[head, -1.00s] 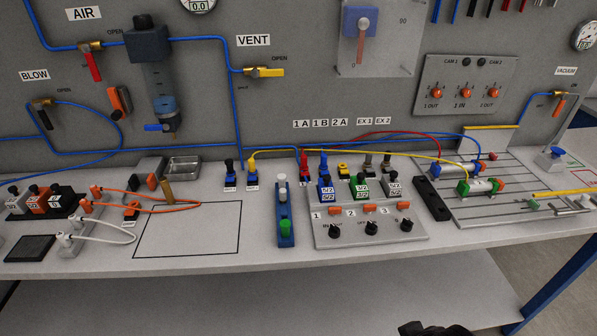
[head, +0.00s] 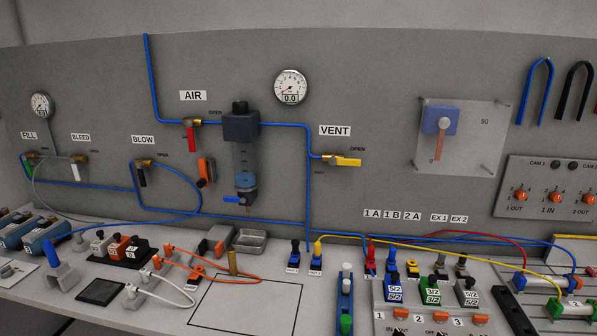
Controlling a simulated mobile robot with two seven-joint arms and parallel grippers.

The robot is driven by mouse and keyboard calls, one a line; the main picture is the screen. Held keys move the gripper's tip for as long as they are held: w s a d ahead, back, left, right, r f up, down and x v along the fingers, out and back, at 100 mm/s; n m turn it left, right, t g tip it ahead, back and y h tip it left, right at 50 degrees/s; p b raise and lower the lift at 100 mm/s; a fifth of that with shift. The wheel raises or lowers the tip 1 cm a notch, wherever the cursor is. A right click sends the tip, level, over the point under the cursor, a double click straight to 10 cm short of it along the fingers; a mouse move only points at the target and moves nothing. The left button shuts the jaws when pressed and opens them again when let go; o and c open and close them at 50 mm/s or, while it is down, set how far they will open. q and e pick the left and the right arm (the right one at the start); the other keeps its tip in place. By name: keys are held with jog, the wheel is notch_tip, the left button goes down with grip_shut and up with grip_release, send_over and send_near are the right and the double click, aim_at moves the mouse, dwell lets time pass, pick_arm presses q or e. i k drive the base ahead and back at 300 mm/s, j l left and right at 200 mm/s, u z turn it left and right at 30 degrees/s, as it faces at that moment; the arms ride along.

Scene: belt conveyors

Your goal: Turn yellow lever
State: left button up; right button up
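The yellow lever (head: 347,162) is on the VENT valve, under the VENT label on the grey panel, right of centre in the head view. It lies horizontal, pointing right from its brass valve body (head: 329,160). OPEN is printed above its outer end, and a smaller word sits below the valve. A blue tube joins the valve from the left and runs down. Neither gripper shows in the head view now.
A red AIR lever (head: 190,138) hangs down left of the filter unit (head: 242,155). A gauge (head: 291,87) reads 0.0.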

aim_at(333, 160)
jog(key=k+l+u, duration=0.15)
jog(key=u, duration=0.25)
jog(key=k+l+u, duration=0.15)
jog(key=u, duration=0.25)
jog(key=k+l+u, duration=0.2)
jog(key=u, duration=0.2)
